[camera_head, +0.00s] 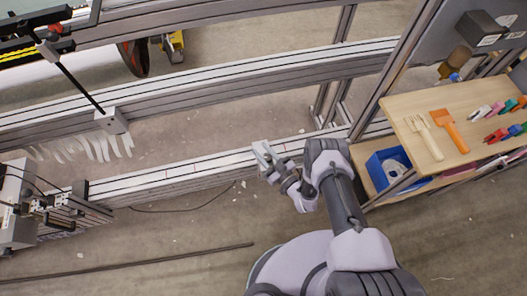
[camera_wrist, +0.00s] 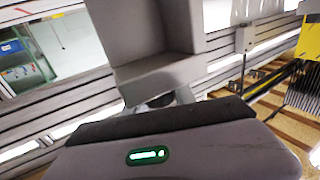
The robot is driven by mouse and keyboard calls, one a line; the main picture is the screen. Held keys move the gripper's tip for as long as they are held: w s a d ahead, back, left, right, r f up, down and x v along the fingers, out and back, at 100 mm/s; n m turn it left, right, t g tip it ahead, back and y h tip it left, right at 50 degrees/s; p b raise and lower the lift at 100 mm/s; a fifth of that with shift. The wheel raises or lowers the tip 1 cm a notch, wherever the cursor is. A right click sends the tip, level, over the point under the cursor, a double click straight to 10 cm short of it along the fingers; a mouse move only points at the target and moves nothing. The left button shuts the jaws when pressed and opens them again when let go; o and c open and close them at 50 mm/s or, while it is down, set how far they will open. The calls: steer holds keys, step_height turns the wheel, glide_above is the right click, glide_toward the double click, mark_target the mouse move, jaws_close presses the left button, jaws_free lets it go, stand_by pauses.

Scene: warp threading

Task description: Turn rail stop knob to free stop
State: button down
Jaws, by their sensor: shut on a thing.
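In the head view my gripper (camera_head: 268,160) is at the front rail (camera_head: 190,174), near the middle of the picture. In the wrist view the gripper body with a green light fills the bottom. A large grey block (camera_wrist: 155,38) stands close in front of it, and I cannot tell for sure whether it is the rail stop. A small dark rounded part (camera_wrist: 160,101), likely the rail stop knob, shows between the block and the gripper body. My gripper is shut on it. Most of the knob and the fingertips are hidden, so its turned angle cannot be seen.
A wooden shelf (camera_head: 440,95) with brushes and coloured clips stands at the right, with a blue bin (camera_head: 388,172) below. A grey unit with cables (camera_head: 20,205) sits at the left end of the rail. A dark rod (camera_head: 130,264) lies on the floor.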

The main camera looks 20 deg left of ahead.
steer(key=shift+w, duration=0.1)
stand_by(0.4)
steer(key=c, duration=1)
jaws_free()
steer(key=shift+a, duration=0.1)
steer(key=shift+c, duration=0.2)
steer(key=p+v, duration=0.2)
steer(key=v, duration=1.5)
steer(key=shift+d, duration=0.3)
